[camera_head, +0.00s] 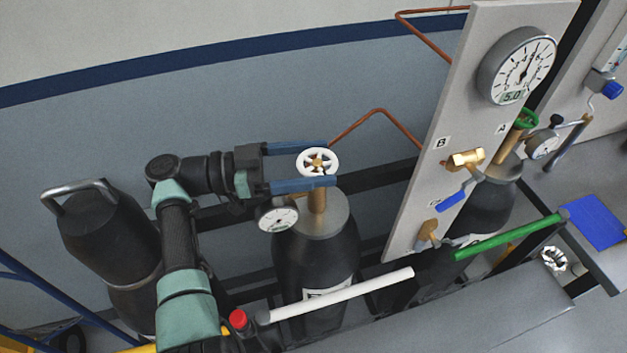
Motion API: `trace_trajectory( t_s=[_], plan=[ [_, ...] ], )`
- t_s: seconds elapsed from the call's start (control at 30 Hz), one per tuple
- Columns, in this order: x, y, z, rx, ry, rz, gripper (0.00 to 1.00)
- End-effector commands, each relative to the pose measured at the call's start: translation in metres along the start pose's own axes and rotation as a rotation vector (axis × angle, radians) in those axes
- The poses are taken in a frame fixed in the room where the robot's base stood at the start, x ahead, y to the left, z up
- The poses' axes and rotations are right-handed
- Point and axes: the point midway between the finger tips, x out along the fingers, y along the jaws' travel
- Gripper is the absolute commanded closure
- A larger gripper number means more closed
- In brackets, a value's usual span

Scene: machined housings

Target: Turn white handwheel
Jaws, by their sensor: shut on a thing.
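The white handwheel (330,154) sits on a brass valve on top of a dark gas cylinder (298,262) in the middle of the view. It has spokes and a brass centre. My gripper (332,164) reaches in from the left. Its two blue fingers lie on the far and near sides of the wheel, with the wheel's rim between them. The gripper is shut on the white handwheel. The near finger hides part of the wheel's near rim and the valve below it.
A round gauge (278,218) sits left of the valve. A grey panel (452,95) with a large dial (517,66) stands to the right. A green handwheel (526,118) is beyond it. White (342,295) and green (507,238) bars lie in front. A handled dark container (108,236) stands left.

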Motion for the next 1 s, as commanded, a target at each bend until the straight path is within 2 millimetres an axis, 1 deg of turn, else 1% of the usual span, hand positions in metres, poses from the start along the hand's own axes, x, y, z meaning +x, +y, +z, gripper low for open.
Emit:
trace_trajectory(
  t_s=[0.03, 0.33, 0.87, 0.9, 1.0],
  plan=[
    [-0.0006, -0.0008, 0.0072, 0.001, -0.001, 0.02, 0.75],
    [0.0001, -0.0008, 0.0029, 0.0, 0.0, 0.1, 0.75],
    [0.001, -0.0001, -0.0001, -0.001, 0.001, 0.12, 0.75],
    [0.001, -0.0001, -0.0001, -0.001, 0.001, 0.12, 0.17],
    [0.001, -0.0002, -0.0001, -0.001, 0.001, 0.12, 0.0]
  ],
)
